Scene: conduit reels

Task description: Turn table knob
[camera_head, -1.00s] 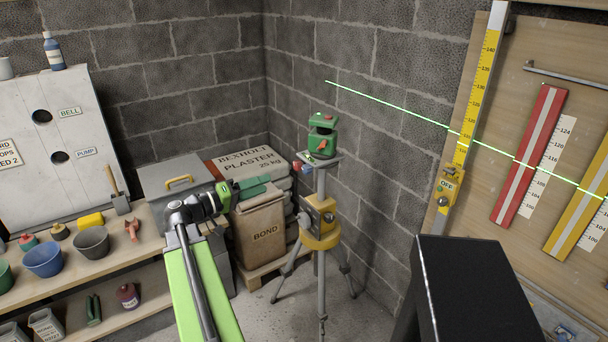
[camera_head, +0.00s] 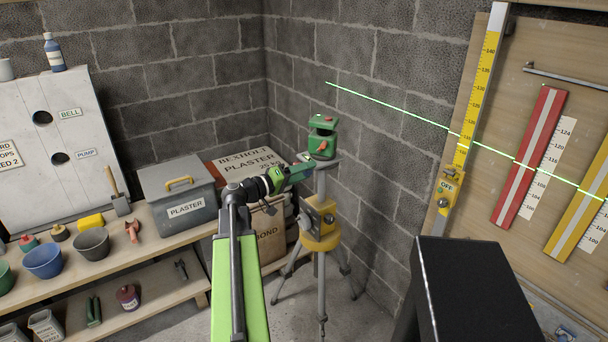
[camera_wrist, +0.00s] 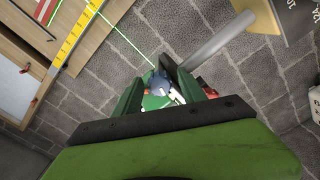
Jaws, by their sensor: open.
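The green laser level (camera_head: 322,137) with red parts sits on a small grey table (camera_head: 331,161) on top of a tripod (camera_head: 321,190). My gripper (camera_head: 307,167) is open at the left of that table, just below the laser level. In the wrist view its two dark green fingers (camera_wrist: 158,86) stand either side of a small bluish part (camera_wrist: 160,85), with green and white surfaces behind it. I cannot tell whether this bluish part is the table knob or whether the fingers touch it. The left side of the table is partly hidden by my gripper in the head view.
A yellow collar (camera_head: 320,241) with a boxy knob sits lower on the tripod. Plaster bags (camera_head: 247,157) and a grey plaster box (camera_head: 180,190) stand behind and left. A yellow staff (camera_head: 475,95) and board stand right. Block walls lie close behind the tripod.

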